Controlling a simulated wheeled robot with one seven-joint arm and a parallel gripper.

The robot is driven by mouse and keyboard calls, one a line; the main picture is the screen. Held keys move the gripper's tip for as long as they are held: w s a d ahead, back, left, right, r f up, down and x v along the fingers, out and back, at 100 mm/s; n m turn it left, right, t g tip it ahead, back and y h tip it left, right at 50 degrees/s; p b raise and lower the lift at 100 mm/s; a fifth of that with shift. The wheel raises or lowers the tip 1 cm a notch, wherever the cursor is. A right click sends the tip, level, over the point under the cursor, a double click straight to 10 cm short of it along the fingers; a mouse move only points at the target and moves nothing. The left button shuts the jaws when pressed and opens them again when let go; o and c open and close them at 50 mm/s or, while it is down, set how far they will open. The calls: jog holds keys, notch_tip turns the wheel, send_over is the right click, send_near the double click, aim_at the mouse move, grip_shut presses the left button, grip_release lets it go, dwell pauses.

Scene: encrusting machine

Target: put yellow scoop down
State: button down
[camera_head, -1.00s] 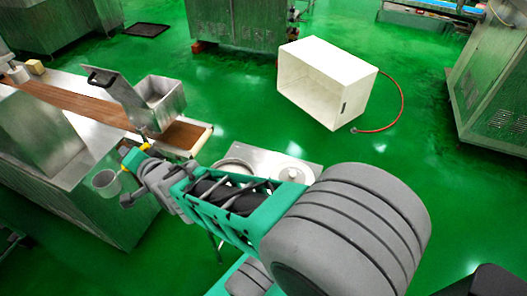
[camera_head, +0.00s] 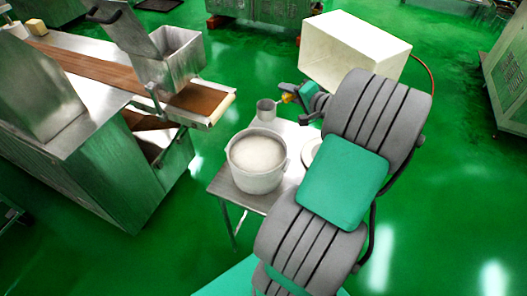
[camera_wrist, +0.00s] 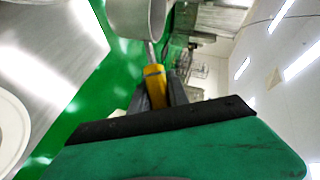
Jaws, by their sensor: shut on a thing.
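The yellow scoop (camera_head: 267,108) has a grey metal cup and a yellow handle. In the head view it is near the far edge of the small metal table (camera_head: 225,183), beyond the pot. The head view does not show clearly whether its cup touches the table. My gripper (camera_head: 289,97) is shut on the yellow handle. In the wrist view the handle (camera_wrist: 154,84) sits between my dark fingers (camera_wrist: 156,95), and the cup (camera_wrist: 136,17) is at the top edge of the picture.
A large pot (camera_head: 257,163) with pale contents stands on the table. A white round lid or plate (camera_head: 311,152) is partly hidden behind my arm. A white open box (camera_head: 352,48) is beyond, and a conveyor machine (camera_head: 95,75) with a hopper stands at left.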

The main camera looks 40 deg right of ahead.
jog(key=s+d+f+b, duration=0.2)
jog(key=s+d+f, duration=0.1)
jog(key=s+d, duration=0.4)
jog(key=w+a+f+b, duration=0.1)
jog(key=w+f, duration=0.3)
jog(key=w+a+f+b, duration=0.1)
jog(key=w+a+f, duration=0.1)
jog(key=w+f, duration=0.1)
jog(key=w+a+f+b, duration=0.2)
jog(key=w+f, duration=0.2)
jog(key=shift+w+f, duration=0.35)
jog(key=shift+w, duration=0.05)
jog(key=shift+f, duration=0.25)
jog(key=shift+f, duration=0.1)
jog(key=c, duration=1.3)
grip_release()
jog(key=shift+o, duration=0.2)
